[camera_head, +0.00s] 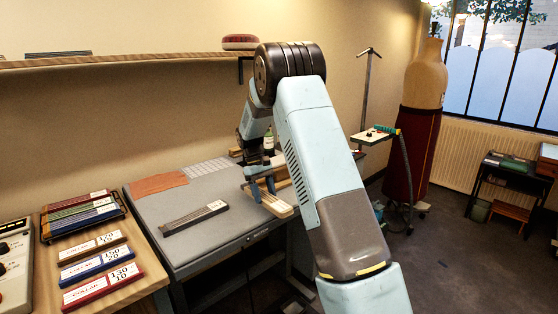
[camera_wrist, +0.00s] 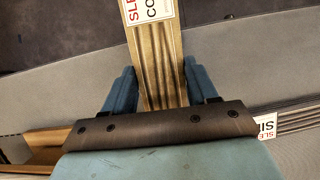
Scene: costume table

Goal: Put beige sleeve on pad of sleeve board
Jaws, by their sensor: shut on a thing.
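The beige sleeve, a long ribbed tan piece with a white label, is between my gripper's fingers (camera_wrist: 160,88) in the wrist view; the beige sleeve (camera_wrist: 158,60) reaches out past them, toward the table's edge. My gripper (camera_head: 262,182) is shut on it and also shows in the head view, where the sleeve (camera_head: 272,204) appears as a pale strip below the fingers. Wooden parts that look like the sleeve board (camera_head: 284,184) stand just behind, mostly hidden by my arm. Wood also shows at lower left in the wrist view (camera_wrist: 45,142). I cannot make out the pad.
A dark grey sleeve (camera_head: 192,217) with a white label lies on the grey table (camera_head: 160,203) to the left. A brown mat (camera_head: 158,184) lies at the back. Collar pieces (camera_head: 100,264) and a rack (camera_head: 83,212) fill the wooden side table.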

